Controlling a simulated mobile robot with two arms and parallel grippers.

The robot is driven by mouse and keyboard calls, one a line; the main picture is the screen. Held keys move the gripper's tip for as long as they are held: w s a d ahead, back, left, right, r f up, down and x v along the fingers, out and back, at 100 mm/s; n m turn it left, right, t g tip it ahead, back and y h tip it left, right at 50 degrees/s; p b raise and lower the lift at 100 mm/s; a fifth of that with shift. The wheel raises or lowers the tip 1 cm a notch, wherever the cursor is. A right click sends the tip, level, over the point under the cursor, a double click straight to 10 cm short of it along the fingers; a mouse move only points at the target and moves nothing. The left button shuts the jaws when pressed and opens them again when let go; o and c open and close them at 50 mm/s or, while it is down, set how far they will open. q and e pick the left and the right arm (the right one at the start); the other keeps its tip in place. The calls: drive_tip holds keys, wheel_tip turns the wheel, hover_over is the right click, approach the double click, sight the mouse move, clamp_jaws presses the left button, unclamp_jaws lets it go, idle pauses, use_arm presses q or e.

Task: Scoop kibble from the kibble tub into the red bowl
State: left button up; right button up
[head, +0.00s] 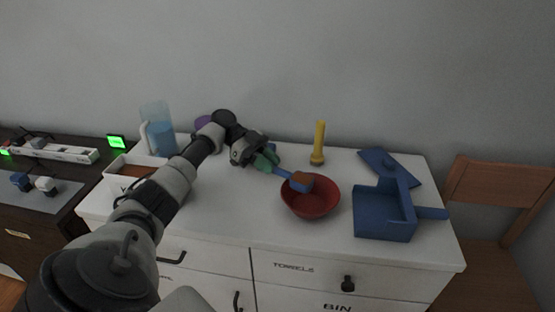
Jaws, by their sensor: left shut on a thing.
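My left gripper (268,160) is shut on a blue scoop (283,172), gripping its handle end. The scoop reaches right, and its head, with brown kibble (301,181) in it, is over the back left rim of the red bowl (312,206). I cannot tell whether the scoop touches the rim. The bowl stands upright on the white cabinet top, and the part of its inside that shows looks empty. A white open box (118,180) at the left, with brown inside, appears to be the kibble tub; my left arm partly hides it. My right gripper is out of view.
A blue dustpan (383,213) lies right of the bowl, with a blue flat piece (391,167) behind it. A yellow flashlight (319,143) stands at the back. A pitcher (158,130) stands at back left. A wooden chair (497,205) is at the right.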

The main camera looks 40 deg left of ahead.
use_arm(q)
drive_tip(key=shift+s+r+y+p, duration=0.1)
drive_tip(key=shift+r+y+p, duration=0.2)
drive_tip(key=shift+r+p, duration=0.65)
drive_tip(key=r+y+p, duration=0.1)
drive_tip(key=p, duration=0.2)
drive_tip(key=d+r+y+p, duration=0.1)
drive_tip(key=r+y+p, duration=0.1)
drive_tip(key=p, duration=0.2)
drive_tip(key=r+y+p, duration=0.1)
drive_tip(key=p, duration=0.2)
drive_tip(key=shift+d+r+g+y, duration=0.4)
drive_tip(key=shift+f, duration=0.35)
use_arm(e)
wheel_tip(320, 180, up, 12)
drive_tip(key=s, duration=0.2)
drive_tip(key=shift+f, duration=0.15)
use_arm(q)
drive_tip(key=shift+w, duration=0.2)
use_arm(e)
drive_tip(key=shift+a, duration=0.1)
